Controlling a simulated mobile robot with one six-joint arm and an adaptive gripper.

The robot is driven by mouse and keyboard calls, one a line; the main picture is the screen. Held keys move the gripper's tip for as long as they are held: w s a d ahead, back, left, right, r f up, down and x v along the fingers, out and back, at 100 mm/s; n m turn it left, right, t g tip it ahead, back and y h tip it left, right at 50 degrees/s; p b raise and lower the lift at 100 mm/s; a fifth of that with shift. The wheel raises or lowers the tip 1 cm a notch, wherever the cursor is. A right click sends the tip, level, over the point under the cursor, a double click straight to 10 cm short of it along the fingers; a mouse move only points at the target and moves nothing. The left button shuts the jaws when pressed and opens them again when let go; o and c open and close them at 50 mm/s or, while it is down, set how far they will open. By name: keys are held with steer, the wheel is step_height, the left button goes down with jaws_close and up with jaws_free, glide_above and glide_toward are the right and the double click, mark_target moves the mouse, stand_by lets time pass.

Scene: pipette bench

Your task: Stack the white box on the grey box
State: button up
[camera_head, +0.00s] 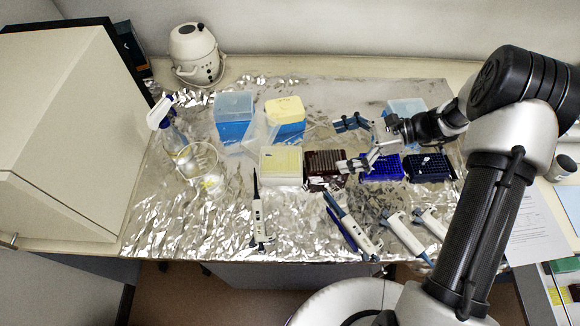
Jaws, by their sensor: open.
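A whitish box with a pale yellow top (281,166) stands on the foil near the middle of the bench; it is the closest match to the white box. No box looks plainly grey. A dark brown rack box (322,163) stands just right of the whitish box. My gripper (340,147) reaches in from the right with its fingers spread, pointing left. It is open and empty. One fingertip shows behind the brown box and the other overlaps its right edge in the picture. Its height above the bench is hard to judge.
Blue boxes with clear or yellow tops (233,130) stand behind, one partly hidden by my gripper. Blue racks (381,168) stand right. Several pipettes (258,220) lie in front. A spray bottle (170,133) and glass beaker (197,160) stand left. Foil (165,225) is clear at front left.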

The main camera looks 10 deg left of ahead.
mark_target(285, 158)
steer(key=b+x, duration=0.1)
steer(key=x, duration=1)
steer(key=shift+s+a+f+b, duration=0.15)
steer(key=shift+a+b, duration=0.15)
steer(key=shift+b, duration=0.1)
steer(key=x, duration=0.2)
steer(key=b+x, duration=0.1)
steer(key=x, duration=0.2)
steer(key=shift+f, duration=0.3)
steer(key=shift+c, duration=0.5)
steer(key=shift+r, duration=0.1)
steer(key=c, duration=1.6)
